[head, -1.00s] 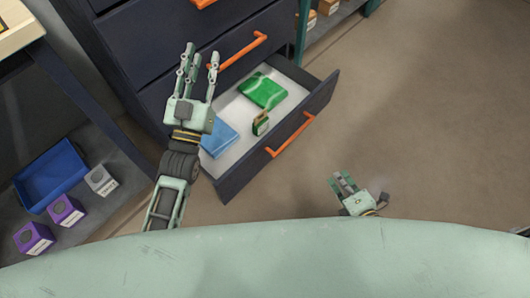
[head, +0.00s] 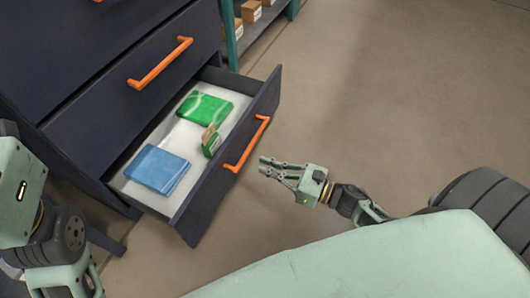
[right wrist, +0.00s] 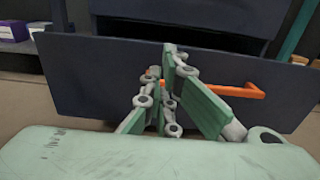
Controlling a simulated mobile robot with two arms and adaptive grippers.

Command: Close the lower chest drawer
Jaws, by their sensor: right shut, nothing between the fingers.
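The lower chest drawer (head: 228,168) is pulled out from the dark navy chest (head: 75,80). Its orange handle (head: 247,145) is on the front panel. Inside lie a green packet (head: 205,108), a small green and tan item (head: 210,140) and a blue packet (head: 157,169). My right gripper (head: 263,165) is shut and empty, in front of the drawer front and just right of the handle, apart from it in the head view. In the right wrist view, its fingers (right wrist: 163,66) overlap the drawer front (right wrist: 100,85), beside the handle (right wrist: 240,91). My left gripper is out of view; only its arm shows at the left.
An upper drawer with an orange handle (head: 160,63) is closed. A teal-framed shelf (head: 234,38) with small boxes stands behind the chest. Open floor (head: 400,90) lies to the right of the drawer.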

